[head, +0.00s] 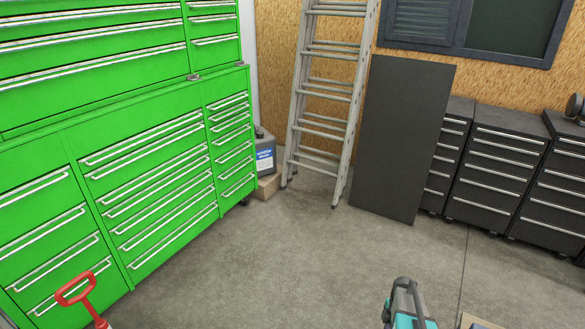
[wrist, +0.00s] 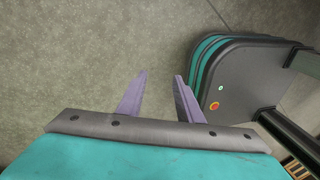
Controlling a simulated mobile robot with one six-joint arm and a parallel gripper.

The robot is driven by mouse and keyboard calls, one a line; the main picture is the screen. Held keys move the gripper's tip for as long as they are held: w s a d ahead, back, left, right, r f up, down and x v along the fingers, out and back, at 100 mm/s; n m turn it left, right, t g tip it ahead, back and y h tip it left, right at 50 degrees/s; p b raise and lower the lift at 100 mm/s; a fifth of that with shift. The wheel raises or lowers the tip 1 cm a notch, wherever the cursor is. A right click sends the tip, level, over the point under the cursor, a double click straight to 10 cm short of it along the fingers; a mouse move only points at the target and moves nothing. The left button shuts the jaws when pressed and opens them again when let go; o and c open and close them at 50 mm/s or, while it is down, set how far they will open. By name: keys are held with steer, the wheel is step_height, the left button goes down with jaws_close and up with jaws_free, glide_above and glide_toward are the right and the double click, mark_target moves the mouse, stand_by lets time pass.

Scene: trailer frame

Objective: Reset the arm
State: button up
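My gripper (wrist: 159,82) shows in the wrist view. Its two purple-grey fingers stand apart with only bare concrete floor between and beyond them, so it is open and empty. The teal wrist part with a grey bolted strip fills the bottom of that view. A dark rounded body with teal bands and a red button, which looks like my own base, is right of the fingers. I cannot make out my gripper in the head view.
Green drawer cabinets (head: 150,180) line the left. A ladder (head: 327,100) and a dark panel (head: 400,140) lean at the back. Dark drawer units (head: 495,170) stand right. A red handle (head: 75,290) and a teal-grey object (head: 405,305) are near the bottom. The middle floor is clear.

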steer(key=s+a+f+m+g, duration=0.1)
steer(key=s+a+f, duration=0.1)
steer(key=s+a, duration=0.45)
steer(key=s+a+f+m+g, duration=0.1)
steer(key=s+a+f, duration=0.15)
steer(key=a, duration=0.65)
steer(key=s+a+m, duration=0.3)
steer(key=s+m, duration=0.3)
steer(key=m, duration=0.1)
steer(key=s+a+r+m+g+h, duration=0.1)
steer(key=s+a+m, duration=0.2)
steer(key=s+m, duration=0.4)
steer(key=shift+a+r+m, duration=0.2)
steer(key=shift+a+m, duration=0.05)
steer(key=shift+m, duration=0.05)
